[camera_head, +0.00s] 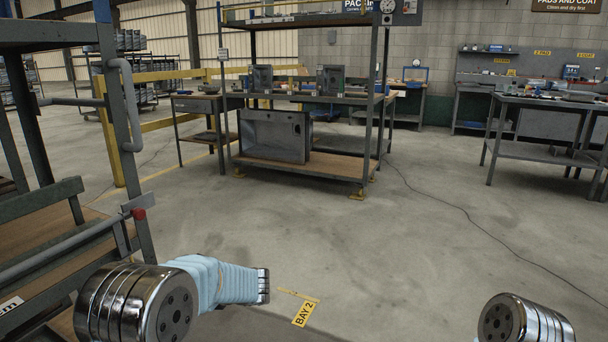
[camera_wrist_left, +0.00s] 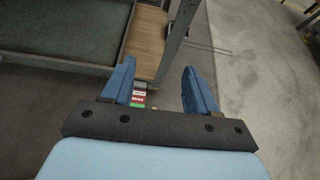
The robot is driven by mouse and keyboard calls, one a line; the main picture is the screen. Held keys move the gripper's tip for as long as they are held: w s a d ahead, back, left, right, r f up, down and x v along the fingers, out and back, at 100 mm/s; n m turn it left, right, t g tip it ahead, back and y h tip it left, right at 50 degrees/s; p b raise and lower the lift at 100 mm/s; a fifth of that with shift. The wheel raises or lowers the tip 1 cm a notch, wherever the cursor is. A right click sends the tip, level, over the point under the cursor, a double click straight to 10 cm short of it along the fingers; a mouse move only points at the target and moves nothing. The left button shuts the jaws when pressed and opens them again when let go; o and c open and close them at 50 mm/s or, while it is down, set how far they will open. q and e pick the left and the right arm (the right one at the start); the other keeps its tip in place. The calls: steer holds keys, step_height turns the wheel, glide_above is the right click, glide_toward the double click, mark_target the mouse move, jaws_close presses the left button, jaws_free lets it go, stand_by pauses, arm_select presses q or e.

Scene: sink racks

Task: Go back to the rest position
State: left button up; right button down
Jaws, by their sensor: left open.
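My left gripper (camera_wrist_left: 157,72) is open and empty in the left wrist view, its two blue fingers apart above the floor beside a rack's wooden shelf. In the head view, my left arm comes in at the lower left with a chrome joint and a light blue section, over the floor just right of the near rack; the fingers cannot be made out there. Of my right arm only a chrome joint shows at the lower right; its gripper is out of view.
A near rack (camera_head: 130,95) with a red-knobbed bar stands close on the left. A wheeled rack (camera_head: 367,150) holding a grey sink (camera_head: 262,137) stands mid-room. A workbench (camera_head: 550,103) is at right. The floor between is open, with a yellow BAY 2 label (camera_head: 305,314) and a cable (camera_head: 450,205).

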arm_select(q)
steer(key=s+d+f+n+g+h, duration=0.25)
steer(key=s+f, duration=0.25)
steer(key=f, duration=0.3)
steer(key=s+d+f+n+g+h, duration=0.1)
steer(key=s+d+f+n+h, duration=0.25)
steer(key=f, duration=0.55)
steer(key=s+d+f+n+g+h, duration=0.1)
steer(key=s+d+f+g+h, duration=0.15)
steer(key=s+f, duration=0.5)
steer(key=s+d+f+n+t+h, duration=0.1)
steer(key=s+d+f+n+h, duration=0.2)
steer(key=s+n, duration=0.4)
steer(key=s+d+f+n+h, duration=0.4)
steer(key=s+d+n, duration=0.2)
steer(key=n, duration=0.4)
steer(key=shift+s+f+t, duration=0.15)
steer(key=shift+s+t, duration=0.25)
steer(key=shift+s, duration=0.05)
